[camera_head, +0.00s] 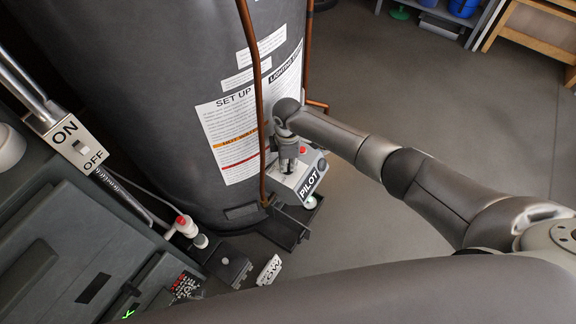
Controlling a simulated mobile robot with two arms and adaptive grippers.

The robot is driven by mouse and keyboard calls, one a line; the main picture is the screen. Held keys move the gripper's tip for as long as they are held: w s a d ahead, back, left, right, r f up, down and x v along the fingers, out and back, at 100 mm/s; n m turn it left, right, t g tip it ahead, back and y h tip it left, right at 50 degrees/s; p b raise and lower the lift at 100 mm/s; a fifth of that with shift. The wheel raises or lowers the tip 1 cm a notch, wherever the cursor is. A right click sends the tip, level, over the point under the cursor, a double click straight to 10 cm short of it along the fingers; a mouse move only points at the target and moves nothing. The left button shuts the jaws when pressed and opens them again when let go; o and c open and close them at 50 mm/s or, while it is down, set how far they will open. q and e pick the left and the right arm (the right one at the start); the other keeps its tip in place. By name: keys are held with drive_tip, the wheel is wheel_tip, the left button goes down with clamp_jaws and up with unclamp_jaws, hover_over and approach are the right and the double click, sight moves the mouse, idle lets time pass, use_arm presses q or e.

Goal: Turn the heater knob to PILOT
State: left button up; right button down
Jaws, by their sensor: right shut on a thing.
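The heater (150,70) is a large dark grey tank at the upper left with white instruction labels. Its control box (311,178) sits low on the tank's right side, light grey, with a PILOT label and a small red button. My right arm reaches in from the right. My right gripper (287,165) points down over the top of the control box, shut on what appears to be the heater knob. The knob itself is mostly hidden by the fingers, so its setting cannot be read. My left gripper is not in view.
A copper pipe (253,100) runs down the tank just left of my right gripper. An ON/OFF switch (80,147) is on the left. A dark open panel (284,228) lies below the control box. Shelves (440,15) stand at the far right; the floor (400,80) between is clear.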

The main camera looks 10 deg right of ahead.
sight(288, 165)
drive_tip(key=shift+r+m, duration=0.1)
drive_tip(key=shift+m, duration=0.2)
drive_tip(key=shift+m+p, duration=0.6)
drive_tip(key=c, duration=1.9)
unclamp_jaws()
drive_tip(key=o, duration=0.5)
drive_tip(key=shift+o, duration=0.2)
drive_tip(key=shift+r+p, duration=0.65)
drive_tip(key=shift+p, duration=0.1)
drive_tip(key=shift+r+p, duration=1.9)
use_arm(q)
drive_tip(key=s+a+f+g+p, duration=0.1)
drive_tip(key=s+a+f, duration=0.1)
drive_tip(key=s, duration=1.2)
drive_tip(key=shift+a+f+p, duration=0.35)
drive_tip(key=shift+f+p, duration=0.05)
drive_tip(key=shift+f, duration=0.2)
use_arm(e)
drive_tip(key=shift+r, duration=0.9)
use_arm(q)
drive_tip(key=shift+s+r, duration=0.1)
use_arm(e)
drive_tip(key=shift+r, duration=0.1)
